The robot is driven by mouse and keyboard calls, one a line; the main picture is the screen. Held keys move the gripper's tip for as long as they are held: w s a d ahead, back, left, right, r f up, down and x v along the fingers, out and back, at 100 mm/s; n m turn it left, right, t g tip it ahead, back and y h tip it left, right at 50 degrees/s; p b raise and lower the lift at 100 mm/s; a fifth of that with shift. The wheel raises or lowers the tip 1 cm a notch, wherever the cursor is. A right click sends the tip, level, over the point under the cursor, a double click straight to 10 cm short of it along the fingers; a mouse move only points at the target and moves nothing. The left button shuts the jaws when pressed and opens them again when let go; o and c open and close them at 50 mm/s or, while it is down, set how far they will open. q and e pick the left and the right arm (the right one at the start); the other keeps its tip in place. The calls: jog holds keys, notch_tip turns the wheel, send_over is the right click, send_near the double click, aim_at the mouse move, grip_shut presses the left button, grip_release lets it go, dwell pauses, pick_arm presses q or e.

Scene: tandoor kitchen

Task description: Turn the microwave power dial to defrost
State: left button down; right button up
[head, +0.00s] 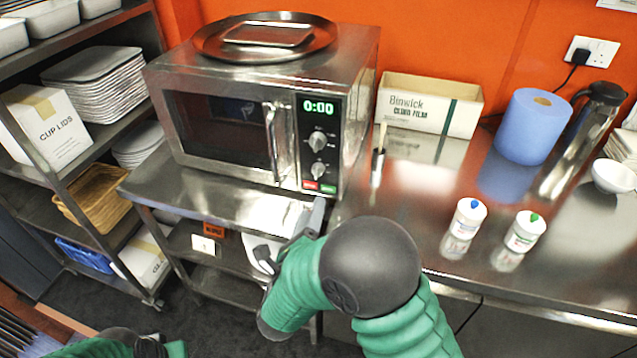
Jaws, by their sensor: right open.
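The steel microwave (213,125) stands on a steel table with its door shut, and its display (318,107) reads 0:00. Its right panel has an upper dial (318,139) and a lower dial (318,170), with a red and a green button below. The dial markings are too small to read, so I cannot tell which is the power dial. My right gripper (316,212) is just below the panel, apart from both dials. It is open, and my forearm partly hides it. Part of my left arm shows at the bottom left; its gripper is out of view.
A round tray (210,42) lies on top of the microwave. A film box (430,104), a blue roll (532,126) and two white bottles (467,218) stand on the right counter (400,200). A shelf rack is at the left. The space before the panel is free.

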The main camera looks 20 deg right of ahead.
aim_at(316, 176)
jog(key=w, duration=0.3)
jog(key=w+d, duration=0.1)
jog(key=w, duration=0.2)
jog(key=w+d+p, duration=0.1)
jog(key=w, duration=0.2)
jog(key=shift+d+r, duration=0.15)
jog(key=shift+r, duration=0.15)
jog(key=shift+w+d+f, duration=0.1)
jog(key=shift+w+d, duration=0.65)
jog(key=shift+d, duration=0.6)
jog(key=shift+a, duration=0.55)
jog(key=c, duration=0.7)
grip_shut()
pick_arm(q)
jog(key=shift+s+a+r, duration=0.2)
jog(key=shift+a+r, duration=0.3)
jog(key=shift+r, duration=0.2)
pick_arm(e)
jog(key=shift+d, duration=0.15)
